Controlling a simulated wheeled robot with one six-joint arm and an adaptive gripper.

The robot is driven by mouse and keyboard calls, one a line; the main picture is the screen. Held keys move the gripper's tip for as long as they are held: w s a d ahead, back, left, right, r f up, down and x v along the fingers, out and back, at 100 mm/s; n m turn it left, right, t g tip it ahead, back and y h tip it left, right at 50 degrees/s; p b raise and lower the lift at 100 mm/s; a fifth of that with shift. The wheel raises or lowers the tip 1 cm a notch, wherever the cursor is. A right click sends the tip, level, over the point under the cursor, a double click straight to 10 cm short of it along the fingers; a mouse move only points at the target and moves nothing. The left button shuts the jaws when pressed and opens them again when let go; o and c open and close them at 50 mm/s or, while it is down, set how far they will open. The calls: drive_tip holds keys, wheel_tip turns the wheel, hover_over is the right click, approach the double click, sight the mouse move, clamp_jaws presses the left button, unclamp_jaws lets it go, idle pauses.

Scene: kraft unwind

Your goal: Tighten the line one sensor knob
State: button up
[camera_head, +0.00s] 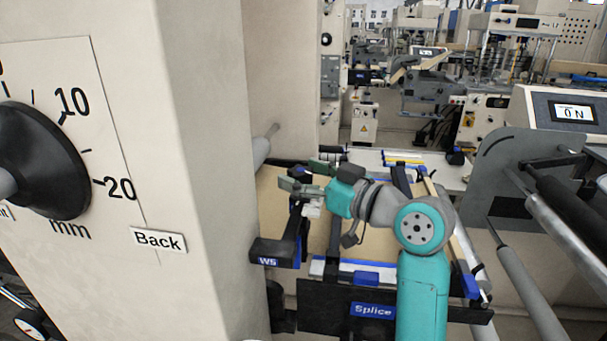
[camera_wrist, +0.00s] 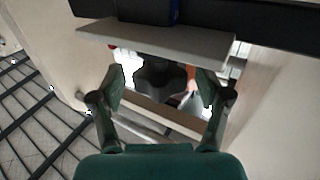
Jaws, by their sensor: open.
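In the wrist view a dark lobed knob (camera_wrist: 163,84) lies ahead between the two fingers of my gripper (camera_wrist: 162,90). The fingers are spread wide, with a gap to the knob on each side. I cannot tell how far in front of the fingertips it is, and no label naming it as the line one sensor knob is readable. In the head view my gripper (camera_head: 304,178) is open and points left, above a black bracket marked W5 (camera_head: 268,252). The knob is not clearly visible there.
A pale plate (camera_wrist: 155,42) crosses above the knob in the wrist view. In the head view a cream column (camera_head: 205,190) with a large black dial (camera_head: 40,160) fills the left. A Splice table (camera_head: 345,268) lies under my arm. Rollers (camera_head: 530,290) stand right.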

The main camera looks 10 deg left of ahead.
drive_tip(key=shift+c, duration=0.2)
drive_tip(key=c, duration=1.1)
drive_tip(key=shift+c, duration=0.2)
drive_tip(key=shift+m+t, duration=0.3)
drive_tip(key=shift+t, duration=0.1)
drive_tip(key=m+t+h, duration=0.3)
drive_tip(key=shift+s+a+h, duration=0.15)
drive_tip(key=shift+h, duration=0.15)
drive_tip(key=shift+r+m+t+h, duration=0.1)
drive_tip(key=shift+m+t+h, duration=1.7)
drive_tip(key=shift+h, duration=0.8)
drive_tip(key=shift+m, duration=0.3)
drive_tip(key=shift+r, duration=0.1)
